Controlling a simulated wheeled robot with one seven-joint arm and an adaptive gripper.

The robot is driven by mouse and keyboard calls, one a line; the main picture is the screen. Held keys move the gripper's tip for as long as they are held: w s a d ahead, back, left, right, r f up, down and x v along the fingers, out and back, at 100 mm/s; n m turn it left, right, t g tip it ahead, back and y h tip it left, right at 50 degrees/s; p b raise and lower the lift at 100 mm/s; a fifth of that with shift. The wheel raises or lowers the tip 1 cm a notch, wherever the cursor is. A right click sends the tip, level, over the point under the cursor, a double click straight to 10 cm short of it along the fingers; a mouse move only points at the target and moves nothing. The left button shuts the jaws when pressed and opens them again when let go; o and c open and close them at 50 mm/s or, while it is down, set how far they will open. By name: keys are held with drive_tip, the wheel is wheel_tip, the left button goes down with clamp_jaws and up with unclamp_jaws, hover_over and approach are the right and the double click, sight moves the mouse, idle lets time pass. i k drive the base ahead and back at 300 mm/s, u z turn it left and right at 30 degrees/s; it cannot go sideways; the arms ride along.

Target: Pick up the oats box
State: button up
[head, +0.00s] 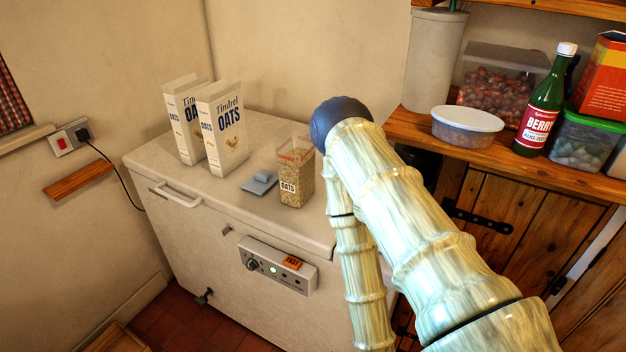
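Two white and cream oats boxes with blue "Tindrel OATS" lettering stand upright at the back left of the white chest's lid. The front oats box (225,135) partly covers the rear oats box (182,115). A clear container of oats (296,175) with an "OATS" label stands to their right, near the front edge of the lid. My arm crosses the right middle of the head view, to the right of these things. My gripper is out of view, so its hold cannot be seen.
A small blue-grey object (260,182) lies between the boxes and the clear container on the chest (240,215). At right, a wooden shelf (410,125) holds a lidded tub (466,127), a green bottle (540,105) and other containers. A black cable (115,170) hangs at left.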

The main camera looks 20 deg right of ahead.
sight(180, 100)
drive_tip(key=z, duration=0.95)
drive_tip(key=k, duration=0.5)
drive_tip(key=u, duration=0.4)
drive_tip(key=i, duration=0.85)
drive_tip(key=z, duration=2.2)
drive_tip(key=k, duration=0.3)
drive_tip(key=z, duration=0.05)
